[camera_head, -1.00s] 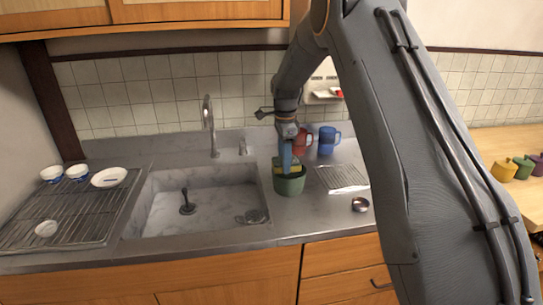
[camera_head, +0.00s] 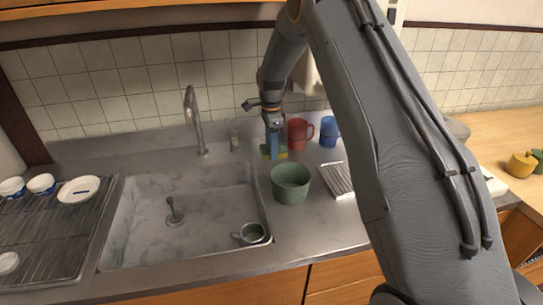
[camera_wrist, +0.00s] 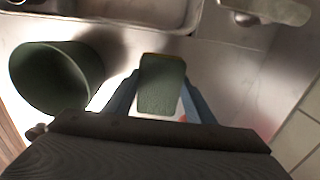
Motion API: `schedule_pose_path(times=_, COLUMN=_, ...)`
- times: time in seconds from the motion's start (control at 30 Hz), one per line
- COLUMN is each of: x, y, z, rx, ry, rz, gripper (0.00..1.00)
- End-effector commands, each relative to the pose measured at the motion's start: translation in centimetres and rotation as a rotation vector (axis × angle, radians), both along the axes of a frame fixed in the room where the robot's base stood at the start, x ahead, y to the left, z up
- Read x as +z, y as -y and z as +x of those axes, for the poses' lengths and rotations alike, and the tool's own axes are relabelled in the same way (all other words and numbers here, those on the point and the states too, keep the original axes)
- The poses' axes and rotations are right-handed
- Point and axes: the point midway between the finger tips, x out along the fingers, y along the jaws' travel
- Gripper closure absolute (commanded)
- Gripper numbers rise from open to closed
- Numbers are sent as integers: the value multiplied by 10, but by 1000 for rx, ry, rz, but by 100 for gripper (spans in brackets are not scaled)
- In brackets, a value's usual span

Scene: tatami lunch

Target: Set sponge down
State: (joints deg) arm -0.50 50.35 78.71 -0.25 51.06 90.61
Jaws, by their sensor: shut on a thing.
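The sponge (camera_head: 282,155), green with some yellow, is held between the blue fingers of my gripper (camera_head: 274,148). In the wrist view the sponge (camera_wrist: 162,85) shows its green face, with a finger on each side. It is over the steel counter (camera_wrist: 235,75), behind the green pot (camera_head: 291,184) and right of the sink. The sponge is low, but I cannot tell whether it touches the counter. In the wrist view the pot (camera_wrist: 55,78) is to the left, apart from the sponge.
A red mug (camera_head: 298,135) and a blue mug (camera_head: 329,131) stand close to the right. The faucet (camera_head: 192,120) is to the left. The sink (camera_head: 135,225) holds a cup (camera_head: 251,233). A ribbed white item (camera_head: 338,179) lies right of the pot.

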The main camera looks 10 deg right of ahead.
Motion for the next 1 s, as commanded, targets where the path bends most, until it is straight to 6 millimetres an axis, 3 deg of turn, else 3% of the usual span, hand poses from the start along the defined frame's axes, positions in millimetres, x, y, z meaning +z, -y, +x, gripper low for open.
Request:
schedule_pose_path(times=0.17, x=-11, y=0, z=0, rx=0, ry=0, rz=0, gripper=72)
schedule_pose_path(times=0.4, x=-43, y=0, z=-1, rx=0, ry=-1, rz=0, gripper=72)
schedule_pose_path(times=0.8, x=-50, y=0, z=1, rx=0, ry=1, rz=0, gripper=72)
schedule_pose_path(times=0.83, x=-50, y=0, z=1, rx=0, ry=2, rz=0, gripper=47)
schedule_pose_path(times=0.93, x=-49, y=0, z=0, rx=0, ry=1, rz=0, gripper=32)
schedule_pose_path(times=1.0, x=-49, y=0, z=0, rx=0, ry=1, rz=0, gripper=32)
